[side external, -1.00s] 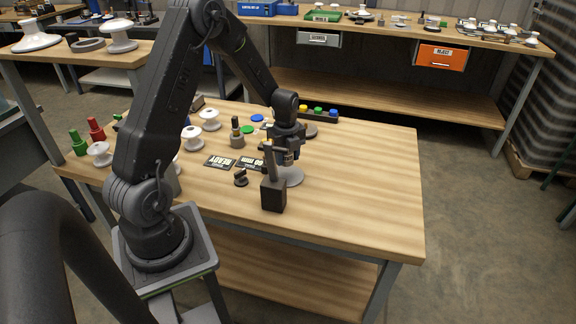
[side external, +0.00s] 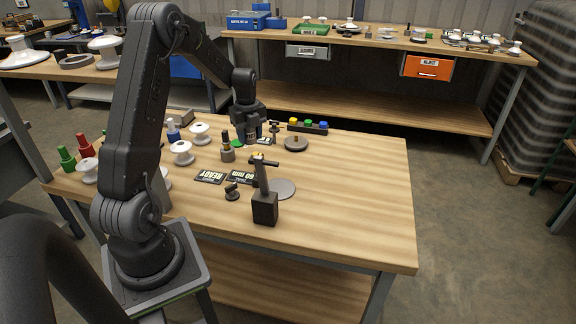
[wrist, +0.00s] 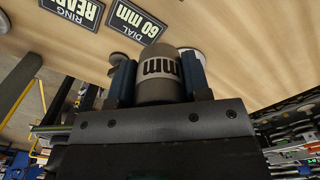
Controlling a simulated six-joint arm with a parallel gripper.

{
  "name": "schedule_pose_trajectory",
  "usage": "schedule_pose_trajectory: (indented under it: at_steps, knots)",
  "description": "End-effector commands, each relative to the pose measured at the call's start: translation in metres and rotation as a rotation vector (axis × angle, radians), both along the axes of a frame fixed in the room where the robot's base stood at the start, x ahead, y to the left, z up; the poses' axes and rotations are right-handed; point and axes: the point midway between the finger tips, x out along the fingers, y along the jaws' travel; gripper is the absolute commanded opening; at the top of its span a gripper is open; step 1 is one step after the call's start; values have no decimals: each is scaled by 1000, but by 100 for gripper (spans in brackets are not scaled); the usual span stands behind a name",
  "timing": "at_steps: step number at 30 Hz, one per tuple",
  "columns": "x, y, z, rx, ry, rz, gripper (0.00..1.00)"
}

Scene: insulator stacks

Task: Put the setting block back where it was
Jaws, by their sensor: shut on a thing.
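The setting block (wrist: 160,82) is a grey cylinder with a pale band of black marks. In the wrist view it sits between the two blue fingers of my gripper (wrist: 159,76), which is shut on it. In the side view my gripper (side external: 251,138) is low over the back part of the bench, left of a dark round disc with a knob (side external: 296,144). The block cannot be made out clearly there. I cannot tell whether it touches the bench. The flat grey disc (side external: 283,188) beside the black post stand (side external: 265,207) has nothing on it.
A READY sign (side external: 210,177) and a 60 mm sign (side external: 242,179) lie mid-bench. A dark-topped grey fitting (side external: 227,150) stands left of my gripper. White insulators (side external: 182,152) are further left. A button box (side external: 308,127) is at the back. The right bench is clear.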

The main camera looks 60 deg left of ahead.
Motion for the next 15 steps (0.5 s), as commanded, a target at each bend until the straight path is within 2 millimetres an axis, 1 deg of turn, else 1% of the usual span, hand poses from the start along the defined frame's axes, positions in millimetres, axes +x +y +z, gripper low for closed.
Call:
schedule_pose_trajectory:
  at_steps: [1, 3, 7, 11, 15]
  knots:
    - [9, 6, -1, 1, -1, -1, 0]
    - [17, 13, -1, 1, -2, -1, 0]
    - [27, 18, -3, 1, -1, -1, 0]
    - [41, 11, -12, -1, 0, -4, 0]
    - [66, -5, -30, -1, 1, -5, 0]
